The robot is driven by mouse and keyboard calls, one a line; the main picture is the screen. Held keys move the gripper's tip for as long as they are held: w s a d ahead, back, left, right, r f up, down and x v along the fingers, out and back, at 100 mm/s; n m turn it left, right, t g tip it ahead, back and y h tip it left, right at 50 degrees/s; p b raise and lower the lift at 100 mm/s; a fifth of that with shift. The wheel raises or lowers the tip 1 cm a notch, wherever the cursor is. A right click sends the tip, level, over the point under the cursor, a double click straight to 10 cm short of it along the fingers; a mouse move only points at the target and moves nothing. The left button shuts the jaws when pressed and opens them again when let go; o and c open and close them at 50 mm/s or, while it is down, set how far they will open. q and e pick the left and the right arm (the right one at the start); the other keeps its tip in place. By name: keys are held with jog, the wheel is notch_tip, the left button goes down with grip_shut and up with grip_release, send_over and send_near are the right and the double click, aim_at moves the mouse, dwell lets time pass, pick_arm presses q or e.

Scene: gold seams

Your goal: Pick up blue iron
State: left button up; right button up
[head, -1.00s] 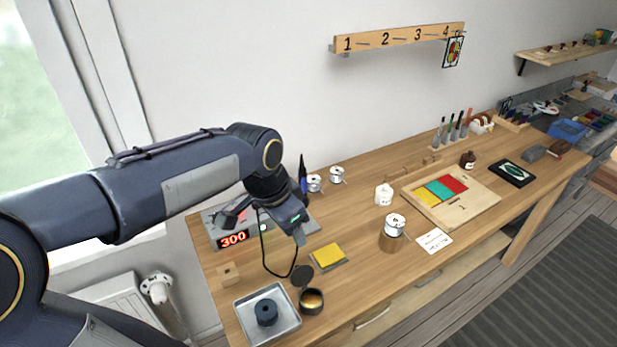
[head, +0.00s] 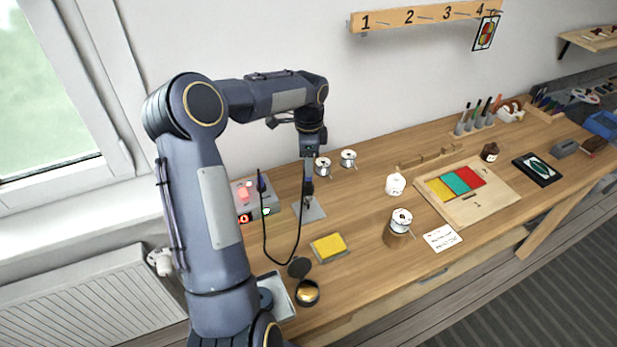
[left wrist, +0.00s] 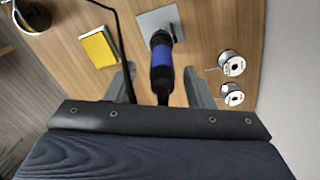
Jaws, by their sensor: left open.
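The blue iron (left wrist: 162,72) has a blue grip with black ends and stands at a grey square stand plate (left wrist: 148,20). In the left wrist view it lies between the two fingers of my left gripper (left wrist: 164,86), with a gap on each side. The left gripper is open and holds nothing. In the head view my left gripper (head: 309,175) points down over the stand plate (head: 310,211) and hides most of the iron. My right gripper is not in view.
A black cable (head: 266,235) loops beside the gripper from the grey station (head: 244,197). Two wire spools (head: 348,158) stand close behind. A yellow sponge (head: 328,246) and a round tin (head: 307,292) lie in front.

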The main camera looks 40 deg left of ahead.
aim_at(308, 185)
pick_arm(q)
jog(key=f+b, duration=0.2)
jog(key=f, duration=0.2)
jog(key=shift+a+f+b, duration=0.2)
jog(key=shift+b, duration=0.2)
jog(key=shift+r, duration=0.1)
grip_shut()
jog(key=shift+r, duration=0.2)
